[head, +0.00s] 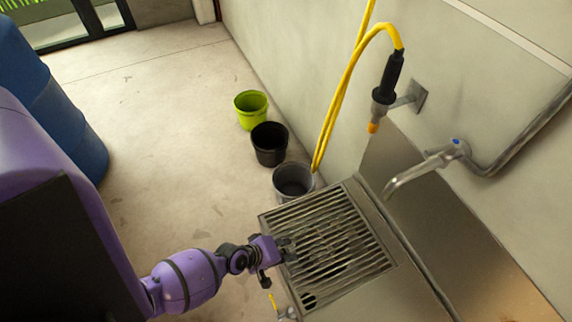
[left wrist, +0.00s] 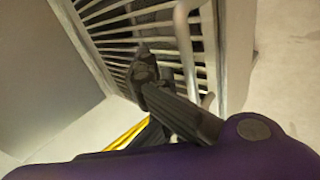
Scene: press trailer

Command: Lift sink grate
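The sink grate (head: 335,235), a panel of parallel metal bars, lies over the basin of the steel sink (head: 397,290) and looks flat. My left gripper (head: 287,250) is at the grate's left edge, with its fingertips over or against the bars. In the left wrist view, dark gripper parts (left wrist: 160,88) overlap the bars of the grate (left wrist: 125,22). I cannot tell whether the fingers are closed around a bar. My right gripper is in neither view.
A grey bucket (head: 293,181), a black bucket (head: 269,145) and a green bucket (head: 251,108) stand beyond the sink. A faucet (head: 425,166) and a yellow hose (head: 340,95) hang over the right side. A blue barrel (head: 60,115) is at left. The floor between is clear.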

